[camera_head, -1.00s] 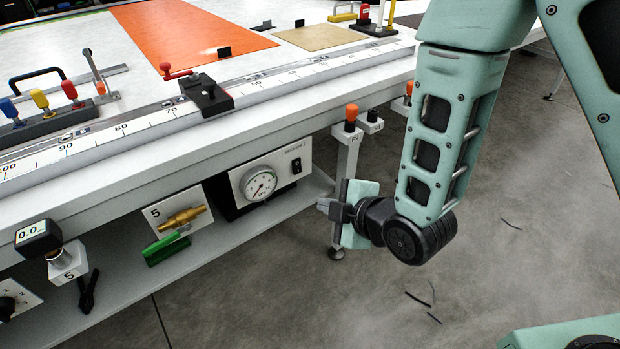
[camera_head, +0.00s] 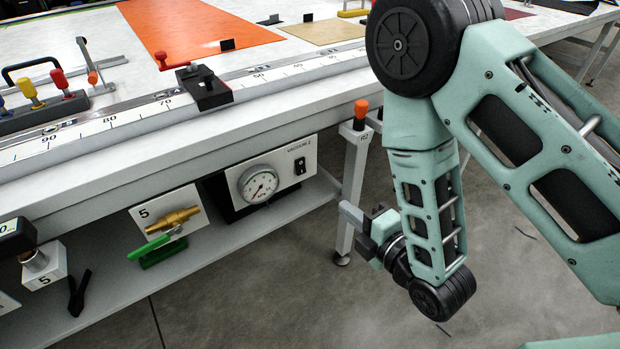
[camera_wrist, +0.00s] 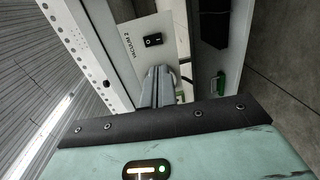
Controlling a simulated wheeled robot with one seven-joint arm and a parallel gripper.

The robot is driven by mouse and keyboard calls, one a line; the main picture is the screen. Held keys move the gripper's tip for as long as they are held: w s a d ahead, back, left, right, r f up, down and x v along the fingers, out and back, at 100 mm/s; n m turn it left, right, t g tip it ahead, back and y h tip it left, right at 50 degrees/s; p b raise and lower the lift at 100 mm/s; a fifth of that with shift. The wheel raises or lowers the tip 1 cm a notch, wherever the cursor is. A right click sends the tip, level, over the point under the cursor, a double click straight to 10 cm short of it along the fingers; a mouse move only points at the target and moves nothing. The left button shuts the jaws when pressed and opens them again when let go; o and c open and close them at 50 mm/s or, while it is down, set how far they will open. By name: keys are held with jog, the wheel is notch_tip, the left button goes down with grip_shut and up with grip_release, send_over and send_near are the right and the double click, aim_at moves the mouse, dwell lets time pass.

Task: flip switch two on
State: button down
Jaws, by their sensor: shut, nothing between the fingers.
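A white panel marked VACUUM 2 (camera_head: 303,150) sits under the table edge on a black box. Its small black rocker switch (camera_head: 299,166) is right of a round dial gauge (camera_head: 258,184). My gripper (camera_head: 350,213) is shut and empty, to the right of the panel and lower in the picture, apart from it. In the wrist view the switch (camera_wrist: 153,40) shows beyond the shut fingertips (camera_wrist: 158,72), which hide much of the gauge. Which way the switch is tipped is too small to tell.
A table leg with an orange-topped knob (camera_head: 361,108) marked R2 stands between the panel and my arm, close to my gripper. A brass valve (camera_head: 172,220) and green handle (camera_head: 150,248) are left of the gauge. The table edge (camera_head: 200,135) overhangs the panel. Open floor lies front right.

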aim_at(302, 173)
jog(key=b+x, duration=0.2)
jog(key=b, duration=0.3)
jog(key=b+x, duration=0.3)
jog(key=b, duration=0.2)
jog(key=shift+f, duration=0.25)
jog(key=shift+b, duration=0.7)
jog(key=b+x, duration=0.2)
jog(key=x, duration=0.1)
jog(key=b+x, duration=0.1)
jog(key=x, duration=0.2)
jog(key=b+x, duration=0.2)
jog(key=x, duration=0.1)
jog(key=shift+r+b, duration=0.25)
jog(key=shift+b, duration=0.05)
jog(key=shift+f+b, duration=0.15)
jog(key=shift+b, duration=0.2)
